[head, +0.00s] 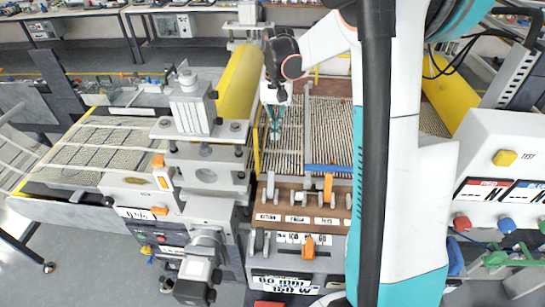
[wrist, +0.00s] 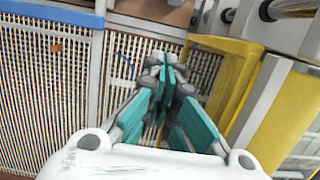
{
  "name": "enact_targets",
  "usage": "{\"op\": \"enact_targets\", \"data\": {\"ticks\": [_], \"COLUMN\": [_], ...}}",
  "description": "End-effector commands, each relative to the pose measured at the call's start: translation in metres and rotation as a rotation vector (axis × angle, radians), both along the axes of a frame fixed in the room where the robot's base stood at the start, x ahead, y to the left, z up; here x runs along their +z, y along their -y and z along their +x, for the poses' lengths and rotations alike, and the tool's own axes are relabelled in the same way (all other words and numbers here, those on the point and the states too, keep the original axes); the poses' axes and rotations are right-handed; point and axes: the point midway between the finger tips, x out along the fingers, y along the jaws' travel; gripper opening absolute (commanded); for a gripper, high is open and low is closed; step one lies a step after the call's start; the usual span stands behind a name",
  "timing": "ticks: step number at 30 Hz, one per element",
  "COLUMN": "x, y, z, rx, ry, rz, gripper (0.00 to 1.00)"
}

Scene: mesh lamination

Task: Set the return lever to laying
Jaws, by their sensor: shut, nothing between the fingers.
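My gripper (head: 275,133) is over the ribbed mesh bed behind the control panel in the head view. In the wrist view its teal fingers (wrist: 168,75) are together with nothing between them, above the mesh and beside a yellow part. A brown panel (head: 285,208) in front of the bed carries several grey levers (head: 268,190) and an orange-handled lever (head: 328,187) above small white labels. Another orange handle (head: 308,246) is on the lower front face. I cannot tell which one is the return lever, as the labels are too small to read. My gripper is apart from all these levers.
A yellow roller (head: 240,82) and a grey press block (head: 191,108) stand left of my gripper. A blue bar (head: 328,168) crosses the bed's front; it also shows in the wrist view (wrist: 50,13). My arm hides part of the right side.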

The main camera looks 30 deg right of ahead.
Motion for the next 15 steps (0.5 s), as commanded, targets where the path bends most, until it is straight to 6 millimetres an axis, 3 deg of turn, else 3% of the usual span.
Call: {"op": "enact_targets", "data": {"ticks": [7,15], "x": [-0.016,-0.065], "y": [-0.002,-0.007], "z": [-0.002,-0.009], "rx": [0.0,0.001], "ry": [0.0,0.0], "rz": [0.0,0.0], "gripper": [0.0,0.0]}}
